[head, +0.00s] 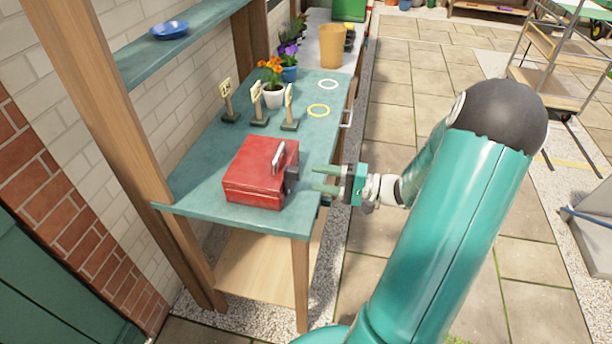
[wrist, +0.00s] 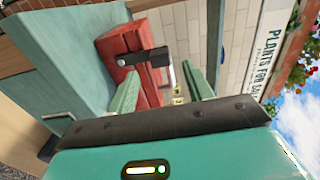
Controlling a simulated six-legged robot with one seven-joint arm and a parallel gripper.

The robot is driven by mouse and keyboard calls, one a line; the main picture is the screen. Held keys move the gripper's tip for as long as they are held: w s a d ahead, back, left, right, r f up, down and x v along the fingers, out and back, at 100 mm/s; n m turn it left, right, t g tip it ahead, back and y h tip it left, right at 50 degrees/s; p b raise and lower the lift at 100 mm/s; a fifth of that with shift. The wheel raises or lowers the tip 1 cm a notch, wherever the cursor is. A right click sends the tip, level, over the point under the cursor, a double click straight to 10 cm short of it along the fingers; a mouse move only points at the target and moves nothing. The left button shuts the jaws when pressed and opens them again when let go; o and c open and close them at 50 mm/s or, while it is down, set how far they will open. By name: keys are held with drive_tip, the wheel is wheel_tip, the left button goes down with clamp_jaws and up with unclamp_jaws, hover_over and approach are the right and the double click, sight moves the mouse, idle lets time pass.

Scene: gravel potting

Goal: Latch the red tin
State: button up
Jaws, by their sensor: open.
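The red tin (head: 252,178) stands on the green bench top near its front corner, and its lid looks down. A grey handle (head: 279,154) is on the lid. A dark latch (head: 291,181) is on the side facing my gripper. My gripper (head: 316,179) is open and empty, just right of the latch, its fingers pointing at it. In the wrist view the tin (wrist: 112,46) lies beyond the two green fingers, and the dark latch (wrist: 143,58) sticks out between them. I cannot tell whether the latch is fastened, or whether a finger touches it.
The bench top (head: 205,165) is clear around the tin. A wooden post (head: 115,110) and a shelf (head: 185,40) rise at the left.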

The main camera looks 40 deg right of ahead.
drive_tip(key=v, duration=0.8)
